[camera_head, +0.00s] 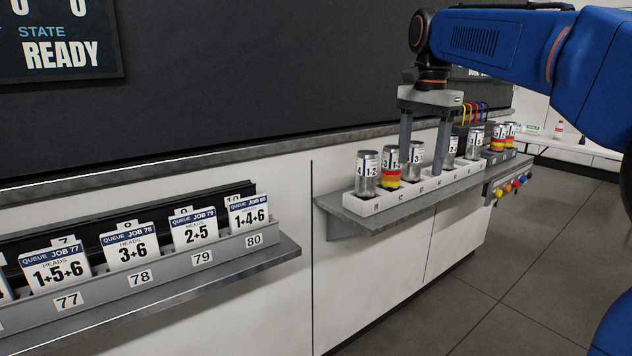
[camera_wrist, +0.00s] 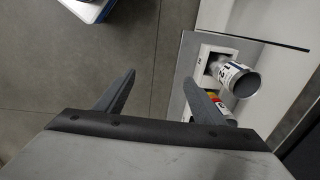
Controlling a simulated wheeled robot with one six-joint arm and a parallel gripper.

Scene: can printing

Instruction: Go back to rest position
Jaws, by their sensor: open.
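My gripper (camera_head: 425,148) hangs from my blue arm and points down in front of the row of cans in the head view. Its two grey fingers are apart with nothing between them. The fingers also show in the wrist view (camera_wrist: 160,98), with bare floor between them. A silver can (camera_head: 366,174) stands in the left slot of a white rack (camera_head: 425,196), and a can with yellow and red bands (camera_head: 390,167) stands to its right. In the wrist view a can (camera_wrist: 240,78) is right of the fingers, and a banded can is partly hidden by the right finger.
A lower shelf at left holds job cards (camera_head: 131,245) in a grey holder (camera_head: 165,275). A sign reading READY (camera_head: 60,40) is on the dark wall. More cans (camera_head: 497,138) stand farther along the counter, above coloured knobs (camera_head: 508,187). The floor (camera_head: 500,270) at right is clear.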

